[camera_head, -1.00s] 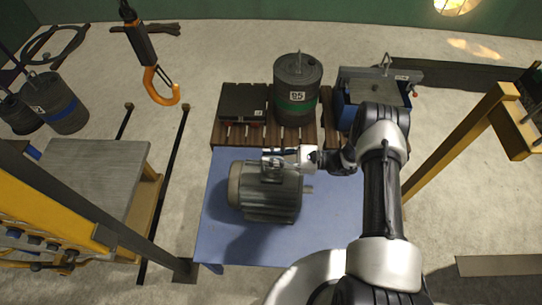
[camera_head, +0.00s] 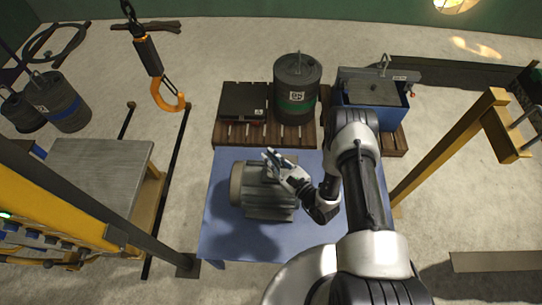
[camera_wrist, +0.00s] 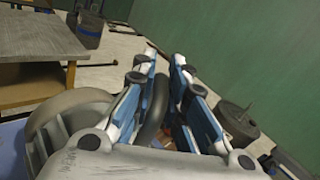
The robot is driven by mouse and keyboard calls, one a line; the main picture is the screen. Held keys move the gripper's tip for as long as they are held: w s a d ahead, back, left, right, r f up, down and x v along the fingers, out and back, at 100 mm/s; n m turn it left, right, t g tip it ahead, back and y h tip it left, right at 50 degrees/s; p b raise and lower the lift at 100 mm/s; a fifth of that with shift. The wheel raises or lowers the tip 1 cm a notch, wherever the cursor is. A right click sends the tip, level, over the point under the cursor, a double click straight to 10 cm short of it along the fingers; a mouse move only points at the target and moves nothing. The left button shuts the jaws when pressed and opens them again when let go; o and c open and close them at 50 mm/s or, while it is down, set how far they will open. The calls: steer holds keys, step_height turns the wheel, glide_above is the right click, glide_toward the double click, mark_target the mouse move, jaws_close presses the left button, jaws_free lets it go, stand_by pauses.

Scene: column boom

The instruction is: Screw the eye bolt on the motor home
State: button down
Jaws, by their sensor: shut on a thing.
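The grey ribbed motor (camera_head: 262,207) lies on a blue-topped table (camera_head: 235,246), its shaft side toward my arm. My gripper (camera_head: 271,158) is over the top of the motor, tilted, with its fingers pointing up and left in the head view. In the wrist view my gripper (camera_wrist: 162,66) has both blue-and-white fingers closed around a dark curved ring, the eye bolt (camera_wrist: 155,105). The bolt's lower end and its thread are hidden, so I cannot tell how deep it sits in the motor.
An orange hook (camera_head: 168,98) hangs at the upper left, clear of the table. A dark green-banded drum (camera_head: 297,80) and a flat dark box (camera_head: 243,100) stand on the pallet behind. A blue bin (camera_head: 375,98) is at the right. A yellow post (camera_head: 450,140) stands right of my arm.

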steer(key=shift+w+r+m+t+h, duration=0.1)
steer(key=shift+m+t+h, duration=0.55)
steer(key=shift+h, duration=0.25)
steer(key=shift+w+r+m+t+h, duration=0.1)
steer(key=shift+m+t+h, duration=0.45)
steer(key=shift+m+h, duration=0.3)
steer(key=shift+h, duration=0.35)
steer(key=shift+d+t, duration=0.15)
steer(key=shift+t, duration=0.25)
steer(key=c, duration=1.7)
jaws_free()
steer(key=shift+o, duration=0.2)
steer(key=shift+s, duration=0.1)
step_height(320, 180, up, 10)
steer(key=shift+f, duration=0.1)
